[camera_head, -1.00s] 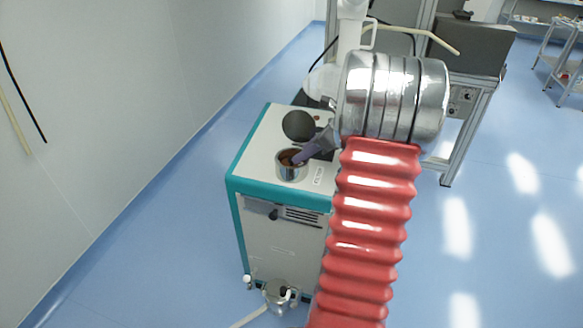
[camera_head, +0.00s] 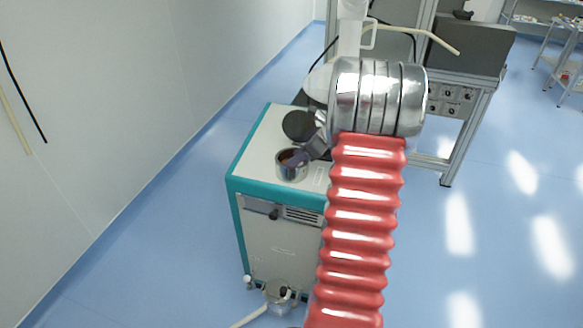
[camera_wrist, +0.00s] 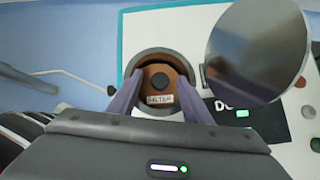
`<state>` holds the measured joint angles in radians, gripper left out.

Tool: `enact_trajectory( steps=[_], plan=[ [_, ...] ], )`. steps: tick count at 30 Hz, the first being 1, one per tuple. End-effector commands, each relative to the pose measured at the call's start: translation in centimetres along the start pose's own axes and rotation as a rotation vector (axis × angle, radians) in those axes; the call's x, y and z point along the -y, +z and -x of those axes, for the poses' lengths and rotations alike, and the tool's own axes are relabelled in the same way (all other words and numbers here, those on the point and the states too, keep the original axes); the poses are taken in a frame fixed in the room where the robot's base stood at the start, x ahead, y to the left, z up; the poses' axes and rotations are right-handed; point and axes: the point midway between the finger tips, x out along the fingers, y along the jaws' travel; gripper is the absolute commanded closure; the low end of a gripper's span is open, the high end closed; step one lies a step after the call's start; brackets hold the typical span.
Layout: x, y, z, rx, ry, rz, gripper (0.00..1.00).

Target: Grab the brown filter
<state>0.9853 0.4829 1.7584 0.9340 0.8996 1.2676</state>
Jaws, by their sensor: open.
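The brown filter (camera_wrist: 172,79) sits inside a round metal cup (camera_head: 291,171) on top of a white and teal cabinet. It has a dark round knob in its middle and a small label on its near side. My gripper (camera_wrist: 160,96) is open, with its two dark purple fingers reaching to the cup, one on each side of the filter. In the head view my gripper (camera_head: 297,159) is angled down at the cup, and its fingers hide part of the filter. I cannot tell whether the fingers touch the filter.
A round dark lid (camera_head: 298,125) stands open beside the cup; its shiny disc (camera_wrist: 258,50) is close to the right finger in the wrist view. The white cabinet top (camera_head: 262,140) is clear left of the cup. A wall runs along the left.

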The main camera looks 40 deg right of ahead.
Motion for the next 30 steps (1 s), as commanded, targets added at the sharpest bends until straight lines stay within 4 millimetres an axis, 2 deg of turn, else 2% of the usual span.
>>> enact_trajectory(
  steps=[12,30],
  plan=[
    [0.01,-0.01,0.04,0.0,0.0,0.0,0.56],
    [0.0,-0.01,0.04,0.0,0.0,0.0,0.98]
  ],
)
